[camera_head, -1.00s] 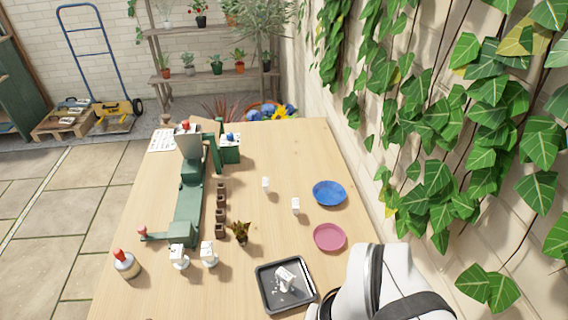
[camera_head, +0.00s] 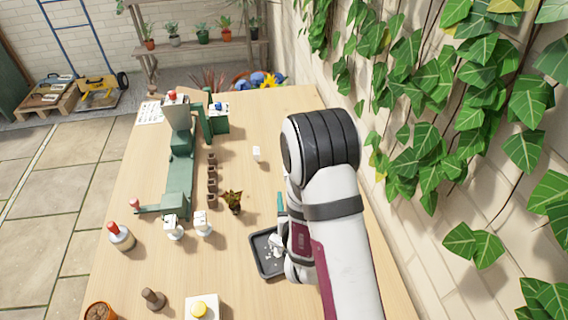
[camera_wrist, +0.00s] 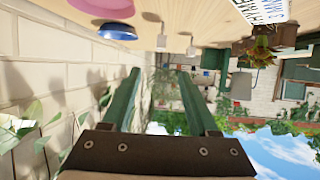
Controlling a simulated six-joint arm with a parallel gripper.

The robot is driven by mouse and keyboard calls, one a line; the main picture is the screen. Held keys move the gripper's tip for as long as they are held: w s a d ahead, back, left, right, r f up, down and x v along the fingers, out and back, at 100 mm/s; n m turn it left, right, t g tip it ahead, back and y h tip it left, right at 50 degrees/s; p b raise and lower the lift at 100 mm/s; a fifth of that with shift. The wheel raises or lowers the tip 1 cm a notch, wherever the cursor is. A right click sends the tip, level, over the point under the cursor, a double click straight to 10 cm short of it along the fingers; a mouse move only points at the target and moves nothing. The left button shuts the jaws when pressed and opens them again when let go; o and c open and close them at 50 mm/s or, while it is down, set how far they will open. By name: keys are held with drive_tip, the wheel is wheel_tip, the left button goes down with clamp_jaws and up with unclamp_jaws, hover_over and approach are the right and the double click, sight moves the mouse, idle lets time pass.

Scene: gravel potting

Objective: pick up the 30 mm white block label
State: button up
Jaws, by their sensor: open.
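Several white block labels show, and I cannot tell which is the 30 mm one. In the head view, one white block (camera_head: 256,154) stands alone mid-table. Another white piece (camera_head: 275,243) lies in the dark tray (camera_head: 262,268), partly behind my arm. My gripper (camera_wrist: 156,72) is open and empty, its green fingers apart.
A blue saucer (camera_wrist: 117,32) and pink saucer (camera_wrist: 103,8) show in the wrist view; my arm hides them in the head view. A brick wall with ivy (camera_head: 490,130) borders the table's right. A green machine (camera_head: 180,170) and small brown pots (camera_head: 212,180) stand left.

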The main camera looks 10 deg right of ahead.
drive_tip(key=x, duration=0.8)
drive_tip(key=shift+w+f, duration=0.1)
drive_tip(key=x, duration=0.6)
drive_tip(key=shift+a+f, duration=0.15)
drive_tip(key=shift+f, duration=0.05)
clamp_jaws()
